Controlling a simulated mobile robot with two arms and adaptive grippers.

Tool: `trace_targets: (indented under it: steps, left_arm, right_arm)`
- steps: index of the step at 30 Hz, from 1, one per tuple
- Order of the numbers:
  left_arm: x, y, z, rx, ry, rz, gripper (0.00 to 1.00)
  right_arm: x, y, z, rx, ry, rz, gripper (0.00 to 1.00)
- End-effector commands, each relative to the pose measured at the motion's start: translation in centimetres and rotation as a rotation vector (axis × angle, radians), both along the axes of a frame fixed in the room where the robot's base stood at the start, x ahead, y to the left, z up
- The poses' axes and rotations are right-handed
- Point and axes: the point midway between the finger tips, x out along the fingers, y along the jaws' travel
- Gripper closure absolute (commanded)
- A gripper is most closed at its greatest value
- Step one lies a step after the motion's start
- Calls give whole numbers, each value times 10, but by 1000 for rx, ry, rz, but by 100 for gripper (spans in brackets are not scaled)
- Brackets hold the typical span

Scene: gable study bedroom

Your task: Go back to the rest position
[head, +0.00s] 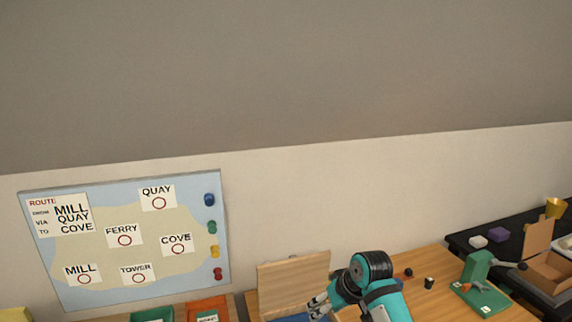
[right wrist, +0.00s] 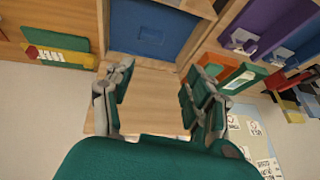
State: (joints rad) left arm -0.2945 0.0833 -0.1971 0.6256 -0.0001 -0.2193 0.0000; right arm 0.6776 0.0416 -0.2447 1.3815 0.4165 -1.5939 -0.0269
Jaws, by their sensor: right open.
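My right gripper (head: 318,306) shows at the bottom of the head view, at the end of a teal and black arm. It is beside an open wooden box (head: 292,275) with a raised lid and a blue inside (head: 290,318). In the right wrist view my right gripper (right wrist: 158,103) has its two fingers spread wide with nothing between them. Behind the fingers a pale wooden panel (right wrist: 155,85) and a blue surface in a wooden frame (right wrist: 150,30) show. My left gripper is not in view.
A route map board (head: 90,250) with coloured pins leans at the wall on the left. Orange (head: 207,306) and green (head: 152,315) trays lie below it. A green stand (head: 480,280) and a small black cup (head: 429,282) are on the desk. A black table (head: 510,240) stands at the right.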

Motion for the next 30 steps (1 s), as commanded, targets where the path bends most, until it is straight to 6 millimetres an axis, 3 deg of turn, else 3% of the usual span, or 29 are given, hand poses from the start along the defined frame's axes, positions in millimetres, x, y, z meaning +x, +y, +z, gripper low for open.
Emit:
trace_targets:
  steps: [5, 8, 13, 15, 21, 30]
  left_arm:
    - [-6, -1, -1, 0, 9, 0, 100]
    - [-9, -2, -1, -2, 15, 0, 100]
    - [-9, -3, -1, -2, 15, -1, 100]
    - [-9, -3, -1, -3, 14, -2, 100]
    - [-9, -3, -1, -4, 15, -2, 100]
    - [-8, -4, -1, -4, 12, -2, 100]
  right_arm:
    - [-50, -12, -48, -22, 19, -25, 45]
    - [-92, -24, -77, -45, 29, -47, 45]
    - [-187, -49, -114, -97, 49, -97, 45]
    - [-221, -59, -119, -119, 54, -117, 45]
    - [-288, -79, -119, -167, 65, -154, 45]
    - [-351, -99, -105, -218, 75, -188, 45]
